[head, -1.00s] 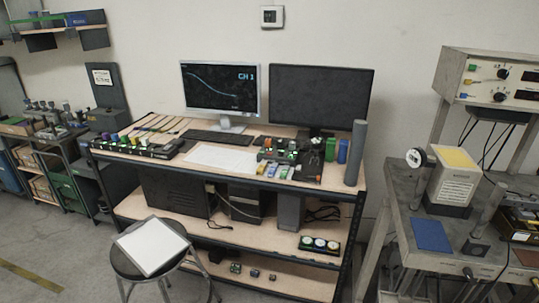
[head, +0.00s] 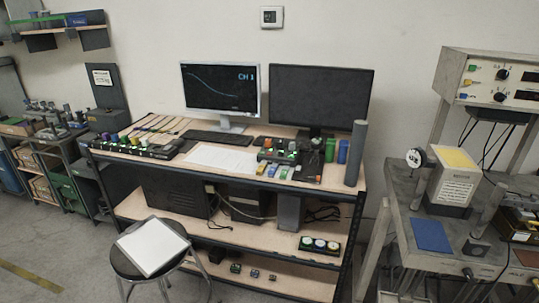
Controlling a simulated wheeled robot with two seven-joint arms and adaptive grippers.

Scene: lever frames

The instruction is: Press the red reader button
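A dark panel with small coloured caps (head: 284,151) sits on the desk, right of the paper sheets and in front of the dark monitor. An orange-red cap shows on it, but it is too small to tell whether this is the red reader button. A dark strip with several coloured knobs (head: 140,148) lies at the desk's left end. A small box with three round pale faces (head: 319,244) sits on the lower shelf. Neither of my grippers is in view.
The desk (head: 220,173) carries a lit monitor (head: 220,90) reading CH 1, a dark monitor (head: 320,97), a keyboard (head: 216,138) and a grey cylinder (head: 355,153). A stool (head: 151,248) stands in front at left. A grey bench (head: 400,225) is at right.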

